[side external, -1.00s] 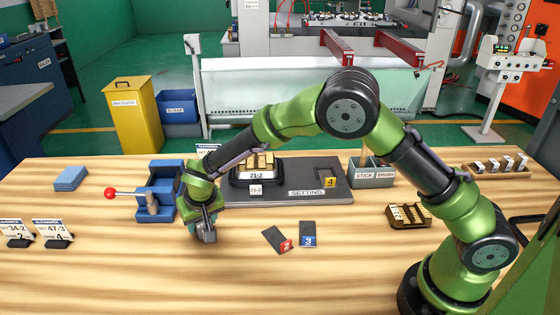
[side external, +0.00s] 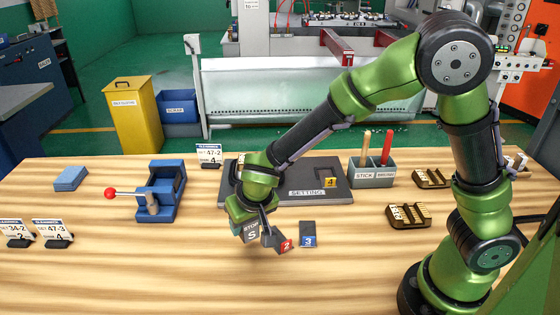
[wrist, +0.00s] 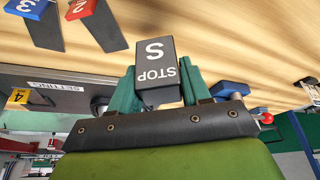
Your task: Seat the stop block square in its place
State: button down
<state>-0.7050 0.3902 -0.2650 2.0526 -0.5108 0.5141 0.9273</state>
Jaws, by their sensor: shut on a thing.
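The stop block (side external: 251,232) is a dark block with white STOP and S lettering; in the wrist view the block (wrist: 160,64) sits between the teal fingers. My gripper (wrist: 160,88) is shut on it. In the side view my gripper holds it above the front of the table, left of the red-ended strip marked 2. The dark SETTING plate (side external: 308,201) lies behind and to the right, partly hidden by my arm. A yellow tag marked 4 (side external: 330,183) is on the plate. I cannot tell the block's exact height or tilt.
Dark strips marked 2 (side external: 286,245) and 3 (side external: 308,234) lie in front of the plate. A blue lever fixture (side external: 165,200) stands left. A divided grey bin (side external: 372,178) and brass-coloured pieces (side external: 408,215) are on the right.

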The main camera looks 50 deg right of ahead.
aim_at(258, 225)
jog(key=shift+s+d+r, duration=0.1)
jog(key=shift+s+d, duration=0.1)
jog(key=shift+s, duration=0.3)
jog(key=shift+s+d+r, duration=0.1)
jog(key=shift+s+d, duration=0.05)
jog(key=shift+s, duration=0.35)
jog(key=shift+s+d+r, duration=0.15)
jog(key=shift+s+r, duration=0.1)
jog(key=shift+s, duration=0.15)
notch_tip(258, 225, up, 7)
jog(key=shift+f, duration=0.2)
jog(key=w+d+m+g+h, duration=0.1)
jog(key=w+d+m, duration=0.15)
jog(key=d, duration=1.35)
jog(key=w+d+m+h, duration=0.15)
jog(key=d+m, duration=0.25)
jog(key=d, duration=1.2)
jog(key=shift+n+y, duration=0.25)
jog(key=shift+w+f, duration=0.25)
jog(key=shift+f, duration=1.8)
jog(key=shift+w+f, duration=0.2)
jog(key=shift+f, duration=1.85)
jog(key=shift+f, duration=0.55)
